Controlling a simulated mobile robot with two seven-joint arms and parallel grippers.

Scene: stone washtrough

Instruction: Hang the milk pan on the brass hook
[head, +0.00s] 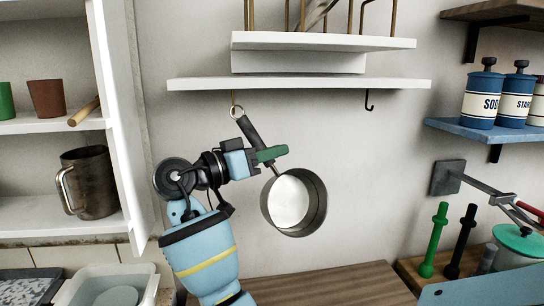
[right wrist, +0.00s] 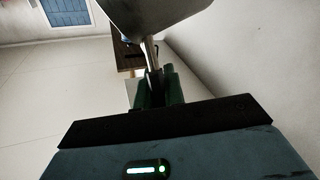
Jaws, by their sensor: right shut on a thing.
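The milk pan (head: 290,200) is a silver pan with a dark handle, which slants up and left to a ring (head: 237,112). The brass hook (head: 233,98) hangs under the left end of the long white shelf. The ring is right at the hook in the picture; I cannot tell if it is around it or only in front. My right gripper (head: 270,155) is shut on the lower part of the handle, with the pan off the counter. In the right wrist view the green fingers (right wrist: 160,88) clasp the handle below the pan (right wrist: 155,12). My left gripper is not in view.
A dark hook (head: 369,101) hangs farther right under the white shelf (head: 300,85). An open white cabinet (head: 115,120) stands left. A blue shelf (head: 485,133) with canisters and a wall bracket (head: 448,178) are right. The wooden counter (head: 330,284) below the pan is clear.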

